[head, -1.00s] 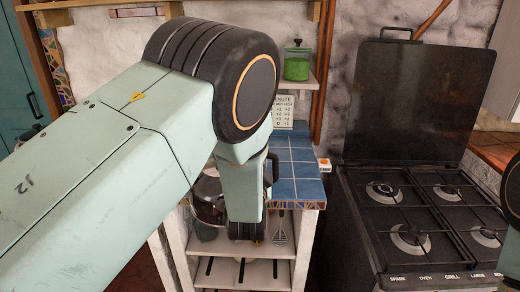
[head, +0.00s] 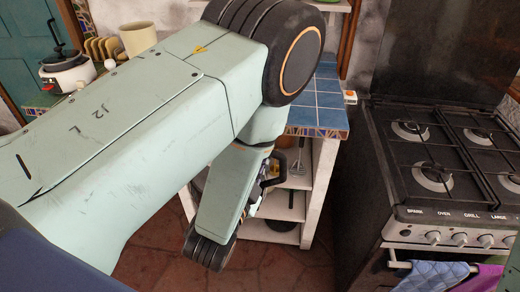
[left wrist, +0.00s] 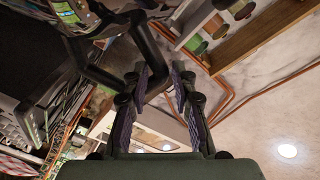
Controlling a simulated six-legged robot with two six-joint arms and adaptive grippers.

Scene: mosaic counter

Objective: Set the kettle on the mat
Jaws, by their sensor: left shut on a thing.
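My left gripper (left wrist: 160,82) is shut on a black curved handle (left wrist: 147,52) in the left wrist view. The handle runs up between its fingers toward a shiny body (left wrist: 92,18) at the top left, which looks like the kettle, cut off by the frame. In the head view my left arm hides most of the gripper and kettle. Only a dark curved piece (head: 273,170) shows beside the wrist, in front of the counter shelves. I cannot make out the mat in either view. My right gripper is not in view.
A blue-tiled counter (head: 318,104) stands behind my arm, with white shelves (head: 285,205) below holding a whisk (head: 298,165). A black stove (head: 430,165) is at the right. A cooker (head: 67,72), a toast rack (head: 102,48) and a cream canister (head: 138,38) are at the left.

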